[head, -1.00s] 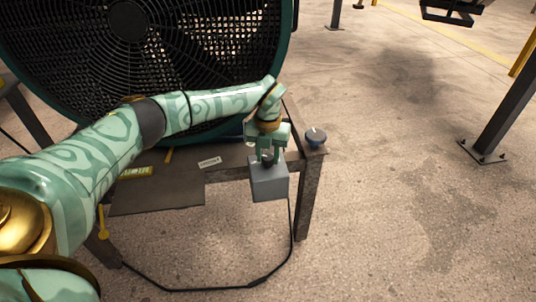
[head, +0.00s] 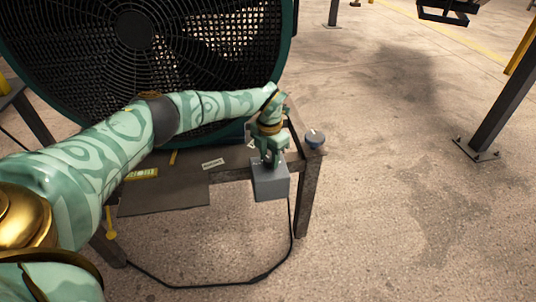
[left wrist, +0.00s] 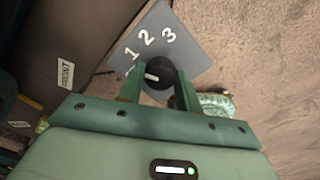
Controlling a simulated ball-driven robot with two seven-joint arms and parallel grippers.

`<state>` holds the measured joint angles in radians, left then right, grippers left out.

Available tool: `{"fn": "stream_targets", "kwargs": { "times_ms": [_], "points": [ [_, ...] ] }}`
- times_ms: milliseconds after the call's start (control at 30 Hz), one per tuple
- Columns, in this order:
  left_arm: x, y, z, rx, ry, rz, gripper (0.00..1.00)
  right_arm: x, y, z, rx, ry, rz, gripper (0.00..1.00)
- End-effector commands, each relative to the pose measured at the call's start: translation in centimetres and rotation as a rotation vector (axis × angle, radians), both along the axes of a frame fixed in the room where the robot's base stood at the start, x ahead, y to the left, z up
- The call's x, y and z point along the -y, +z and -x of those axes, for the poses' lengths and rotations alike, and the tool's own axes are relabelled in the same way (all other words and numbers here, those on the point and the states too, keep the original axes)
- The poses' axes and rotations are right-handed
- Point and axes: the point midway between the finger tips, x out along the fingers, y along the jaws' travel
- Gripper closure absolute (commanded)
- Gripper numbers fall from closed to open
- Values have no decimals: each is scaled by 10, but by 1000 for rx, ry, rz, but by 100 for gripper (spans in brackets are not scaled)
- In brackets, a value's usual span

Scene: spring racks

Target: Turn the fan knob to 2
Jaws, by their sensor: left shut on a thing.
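The grey control box (head: 270,185) hangs at the front edge of the table under the big fan (head: 135,60). In the left wrist view, the box face (left wrist: 185,45) carries white numbers 1, 2 and 3 in an arc. The black fan knob (left wrist: 163,70) has a white pointer mark aimed left, below the 1. A mark there is partly hidden by a finger. My left gripper (head: 268,160) is over the box from above. In the left wrist view its fingers (left wrist: 158,88) are shut on the knob, one at each side. My right gripper is out of view.
A blue-grey round knob-like piece (head: 315,138) sits on the table's (head: 225,178) right corner. A black cable (head: 250,283) runs from the box to the floor. A dark steel post (head: 502,110) stands at right. The floor between is clear.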

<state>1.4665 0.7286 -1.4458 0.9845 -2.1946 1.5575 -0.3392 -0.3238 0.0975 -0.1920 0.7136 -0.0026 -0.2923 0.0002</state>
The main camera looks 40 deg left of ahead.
Motion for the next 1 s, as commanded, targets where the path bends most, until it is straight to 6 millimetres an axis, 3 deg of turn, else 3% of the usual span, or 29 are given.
{"fn": "stream_targets", "kwargs": {
  "times_ms": [600, 1000],
  "points": [
    [-1, 1, 0, 1, -553, -2, 89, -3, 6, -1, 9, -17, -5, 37],
    [0, 0, 0, 0, -750, -1, 89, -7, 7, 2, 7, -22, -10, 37]
  ]
}}
